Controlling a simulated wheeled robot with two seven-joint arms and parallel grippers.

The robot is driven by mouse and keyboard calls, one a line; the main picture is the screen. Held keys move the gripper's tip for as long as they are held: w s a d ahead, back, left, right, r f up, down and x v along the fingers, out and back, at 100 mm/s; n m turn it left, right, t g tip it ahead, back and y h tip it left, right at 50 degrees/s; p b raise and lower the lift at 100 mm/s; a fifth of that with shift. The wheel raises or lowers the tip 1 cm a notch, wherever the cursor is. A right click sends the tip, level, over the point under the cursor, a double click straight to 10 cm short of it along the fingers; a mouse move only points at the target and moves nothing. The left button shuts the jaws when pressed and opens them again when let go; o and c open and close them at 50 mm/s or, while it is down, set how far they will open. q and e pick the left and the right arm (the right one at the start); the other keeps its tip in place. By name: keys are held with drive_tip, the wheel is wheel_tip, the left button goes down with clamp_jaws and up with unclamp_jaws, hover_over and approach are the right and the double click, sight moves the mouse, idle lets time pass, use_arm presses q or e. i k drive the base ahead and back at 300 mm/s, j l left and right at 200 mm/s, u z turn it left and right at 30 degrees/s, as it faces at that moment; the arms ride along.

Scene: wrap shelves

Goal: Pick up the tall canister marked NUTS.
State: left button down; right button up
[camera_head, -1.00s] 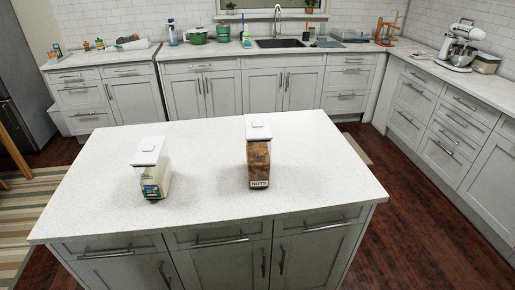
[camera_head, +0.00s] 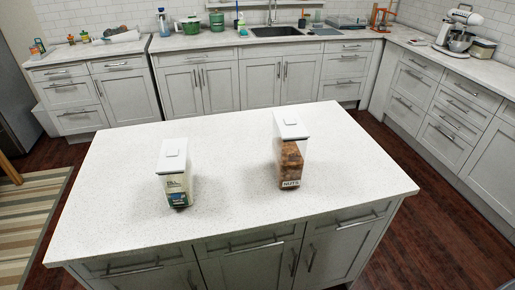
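The tall canister marked NUTS (camera_head: 291,160) stands upright on the white island counter (camera_head: 235,210), right of its middle. It is clear with brown contents, a white lid and a NUTS label low on its front. A second, shorter-looking canister (camera_head: 175,180) with a white lid, pale contents and a green-blue label stands upright to its left, clearly apart from it. Neither of my grippers shows in the head view.
The island top around both canisters is clear. Behind it, across a dark wood floor (camera_head: 400,240), a back counter (camera_head: 200,40) holds a sink (camera_head: 275,32) and several kitchen items. A stand mixer (camera_head: 457,30) is on the right counter. A striped rug (camera_head: 30,220) lies at left.

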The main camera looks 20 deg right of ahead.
sight(288, 157)
drive_tip(key=i+j+z, duration=0.1)
drive_tip(key=j+z, duration=0.25)
drive_tip(key=i+j+z, duration=0.1)
drive_tip(key=j+z, duration=0.45)
drive_tip(key=z, duration=0.15)
drive_tip(key=i, duration=0.05)
